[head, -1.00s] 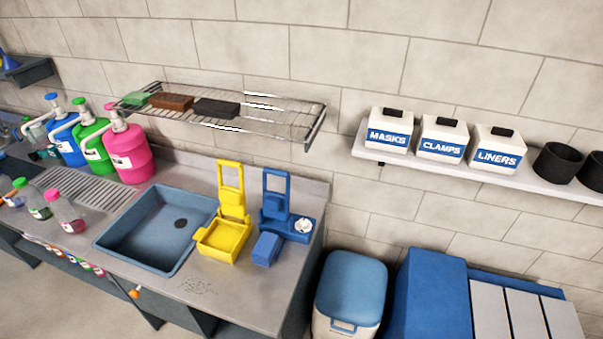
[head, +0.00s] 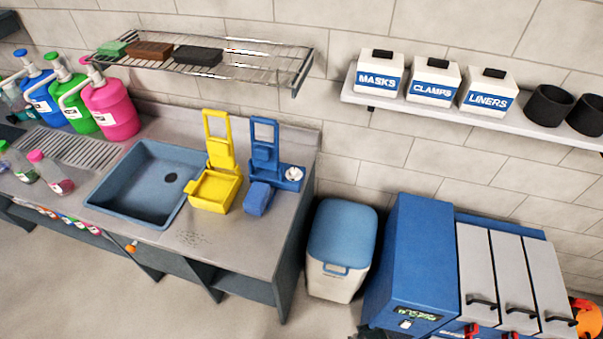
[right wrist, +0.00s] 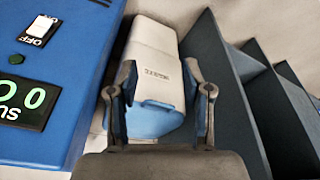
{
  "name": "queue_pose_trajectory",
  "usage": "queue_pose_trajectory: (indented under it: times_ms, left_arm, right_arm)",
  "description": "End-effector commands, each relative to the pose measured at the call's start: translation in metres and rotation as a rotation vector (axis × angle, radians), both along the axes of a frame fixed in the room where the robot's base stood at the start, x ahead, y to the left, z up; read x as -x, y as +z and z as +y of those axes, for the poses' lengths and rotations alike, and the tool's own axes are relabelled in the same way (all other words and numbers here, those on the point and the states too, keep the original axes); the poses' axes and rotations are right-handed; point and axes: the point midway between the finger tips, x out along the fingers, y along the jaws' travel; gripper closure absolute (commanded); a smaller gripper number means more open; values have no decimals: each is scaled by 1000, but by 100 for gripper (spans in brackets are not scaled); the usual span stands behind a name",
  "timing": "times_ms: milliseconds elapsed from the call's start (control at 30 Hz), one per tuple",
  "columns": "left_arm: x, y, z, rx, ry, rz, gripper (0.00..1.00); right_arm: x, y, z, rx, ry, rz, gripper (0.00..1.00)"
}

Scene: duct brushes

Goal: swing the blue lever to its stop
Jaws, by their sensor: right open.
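A blue fixture (head: 262,178) stands at the right end of the counter. Its blue lever (head: 265,137), an upright frame with an open loop at the top, points up against the wall side. A small white round piece (head: 293,174) sits on its base and a blue block (head: 258,199) is in front. A similar yellow fixture (head: 214,188) with its own upright frame stands just left. My right gripper (right wrist: 158,70) is open and empty in the right wrist view, away from the lever, with a white bin behind its fingers. My left gripper is not in view.
A blue sink (head: 135,205) lies left of the fixtures. A wire rack (head: 250,68) hangs above. A white bin with blue lid (head: 340,240) stands on the floor beside the counter, left of a blue cabinet (head: 415,250). Labelled boxes stand on a wall shelf (head: 450,112).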

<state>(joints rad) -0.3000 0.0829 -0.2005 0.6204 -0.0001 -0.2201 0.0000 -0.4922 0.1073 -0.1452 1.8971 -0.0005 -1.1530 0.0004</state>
Motion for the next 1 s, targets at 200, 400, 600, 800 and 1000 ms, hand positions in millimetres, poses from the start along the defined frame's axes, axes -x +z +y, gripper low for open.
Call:
queue_pose_trajectory:
  times_ms: [200, 400, 600, 800, 1000]
  left_arm:
    - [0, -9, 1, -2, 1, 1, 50]
    - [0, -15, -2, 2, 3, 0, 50]
    - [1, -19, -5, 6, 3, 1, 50]
    - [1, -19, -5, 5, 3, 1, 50]
    - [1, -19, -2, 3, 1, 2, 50]
  right_arm:
    - [48, -135, -8, 5, 10, 66, 50]
    - [127, -227, -20, 14, 23, 118, 50]
    - [188, -264, -32, 19, 30, 146, 50]
    - [205, -270, -36, 20, 32, 151, 50]
    - [205, -270, -36, 20, 33, 152, 50]
